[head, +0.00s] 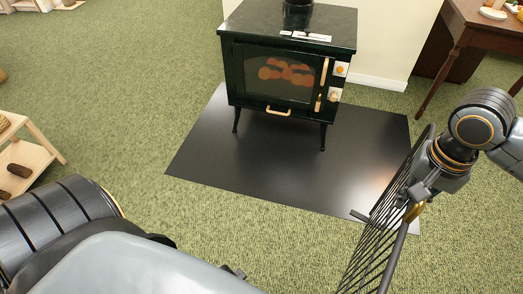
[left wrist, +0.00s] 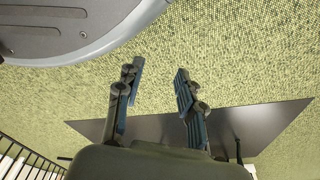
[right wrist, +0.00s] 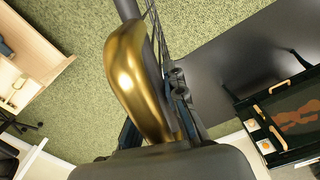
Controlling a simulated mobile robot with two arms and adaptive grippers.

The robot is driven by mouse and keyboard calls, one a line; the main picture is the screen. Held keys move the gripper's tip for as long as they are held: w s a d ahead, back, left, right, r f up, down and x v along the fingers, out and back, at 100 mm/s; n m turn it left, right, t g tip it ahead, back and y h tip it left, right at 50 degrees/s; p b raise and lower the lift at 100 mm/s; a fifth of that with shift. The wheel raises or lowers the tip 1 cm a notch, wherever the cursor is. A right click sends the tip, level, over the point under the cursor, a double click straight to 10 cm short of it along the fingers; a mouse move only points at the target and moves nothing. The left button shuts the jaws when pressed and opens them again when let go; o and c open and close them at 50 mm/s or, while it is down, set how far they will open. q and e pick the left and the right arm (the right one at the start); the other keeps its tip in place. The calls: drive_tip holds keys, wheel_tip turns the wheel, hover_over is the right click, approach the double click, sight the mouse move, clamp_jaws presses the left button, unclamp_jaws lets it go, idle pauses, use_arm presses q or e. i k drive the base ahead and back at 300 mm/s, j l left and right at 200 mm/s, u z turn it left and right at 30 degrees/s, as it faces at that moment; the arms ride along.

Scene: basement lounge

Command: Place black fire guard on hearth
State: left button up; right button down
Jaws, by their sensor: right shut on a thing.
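The black fire guard (head: 377,245) is a barred panel with a brass handle (right wrist: 137,78). It hangs tilted at the lower right of the head view, by the hearth's front right corner. My right gripper (head: 425,192) is shut on the handle at its top. The hearth (head: 260,165) is a flat black plate on the carpet, and it also shows in the right wrist view (right wrist: 215,65). My left gripper (left wrist: 155,100) is open and empty, above the carpet in front of the hearth. The guard's lower part runs out of the head view.
A black stove (head: 285,75) on legs stands on the back part of the hearth. A wooden table (head: 465,25) is at the right. A wooden shelf with logs (head: 28,155) is at the left. The front strip of the hearth is clear.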

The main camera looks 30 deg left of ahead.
sight(264, 165)
drive_tip(key=i+j, duration=0.1)
drive_tip(key=j, duration=0.3)
drive_tip(key=j+u, duration=0.1)
drive_tip(key=j, duration=0.35)
drive_tip(key=i+j, duration=0.15)
drive_tip(key=j, duration=0.25)
drive_tip(key=i+j+u, duration=0.15)
drive_tip(key=j, duration=0.65)
drive_tip(key=i+j+u, duration=0.1)
drive_tip(key=j, duration=0.3)
drive_tip(key=i+j, duration=0.2)
drive_tip(key=j, duration=0.15)
drive_tip(key=i+j+u, duration=0.1)
drive_tip(key=j, duration=0.3)
drive_tip(key=i, duration=0.45)
